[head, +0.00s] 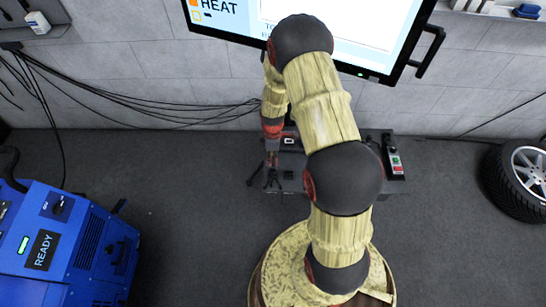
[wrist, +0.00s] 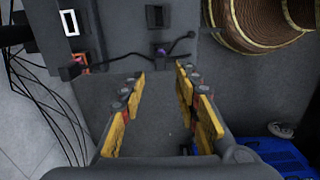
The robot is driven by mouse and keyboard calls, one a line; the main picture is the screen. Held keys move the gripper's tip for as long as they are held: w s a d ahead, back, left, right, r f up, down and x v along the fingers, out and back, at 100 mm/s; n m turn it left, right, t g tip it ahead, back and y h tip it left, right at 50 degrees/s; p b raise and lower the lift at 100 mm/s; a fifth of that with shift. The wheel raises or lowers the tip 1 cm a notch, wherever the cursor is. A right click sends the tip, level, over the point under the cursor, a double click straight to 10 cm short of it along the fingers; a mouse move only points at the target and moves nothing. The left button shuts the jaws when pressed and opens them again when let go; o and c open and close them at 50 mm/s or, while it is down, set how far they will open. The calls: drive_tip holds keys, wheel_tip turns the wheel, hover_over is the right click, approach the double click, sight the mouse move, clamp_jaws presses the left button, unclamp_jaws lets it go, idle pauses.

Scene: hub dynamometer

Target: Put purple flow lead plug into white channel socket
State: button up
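The white channel socket (wrist: 68,22) is a white-framed opening at the upper left of the wrist view. It also shows on the grey unit in the head view (head: 289,141). A small purple piece (wrist: 160,51), which looks like the purple flow lead plug, lies on a dark lead at the unit's near edge, ahead of my fingertips. My gripper (wrist: 162,78) is open, with yellow pads apart and nothing between them. In the head view my gripper (head: 272,176) is small and dark beside the unit.
A dark socket (wrist: 155,16) and an orange-framed one (wrist: 83,62) are also on the unit. Black cables (wrist: 45,95) hang at left. A blue machine (head: 65,245) stands at left, a tyre (head: 520,180) at right.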

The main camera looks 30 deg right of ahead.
sight(272, 167)
drive_tip(key=shift+f+b, duration=2.9)
drive_tip(key=shift+f, duration=1.6)
drive_tip(key=shift+c, duration=0.5)
clamp_jaws()
drive_tip(key=shift+r, duration=0.15)
drive_tip(key=shift+r+p, duration=2.6)
drive_tip(key=shift+r, duration=0.85)
